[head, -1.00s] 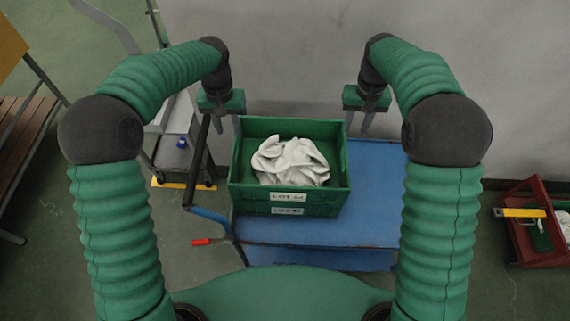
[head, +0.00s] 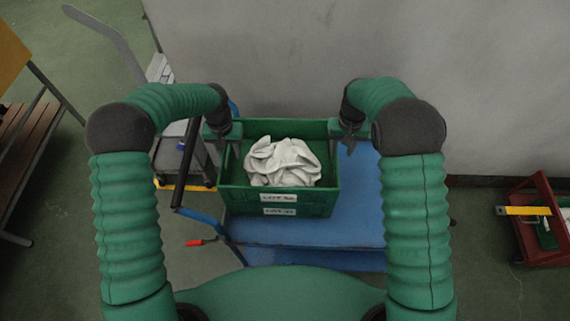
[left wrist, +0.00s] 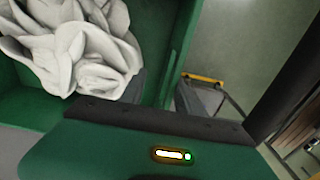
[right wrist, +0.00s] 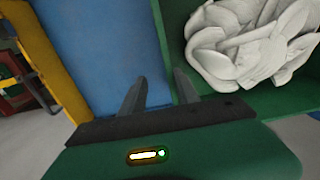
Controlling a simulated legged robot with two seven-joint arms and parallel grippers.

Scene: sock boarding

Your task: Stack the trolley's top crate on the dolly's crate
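The trolley's top crate (head: 328,178) is green, holds crumpled white socks (head: 283,163) and carries a white label. It sits on a second green crate (head: 240,205), also labelled, on the blue trolley (head: 360,215). My left gripper (head: 223,142) is open at the top crate's left rim. In the left wrist view its fingers (left wrist: 165,92) are either side of the wall. My right gripper (head: 347,144) is open at the right rim. In the right wrist view one finger is over blue trolley deck and the other is at the crate wall (right wrist: 172,40). Contact cannot be told.
A red crate or stand (head: 545,255) with a yellow bar (head: 524,211) is at the far right; I cannot tell if it is the dolly. A grey wheeled unit (head: 172,160) stands left behind the trolley's black handle (head: 186,165). A grey wall is close behind.

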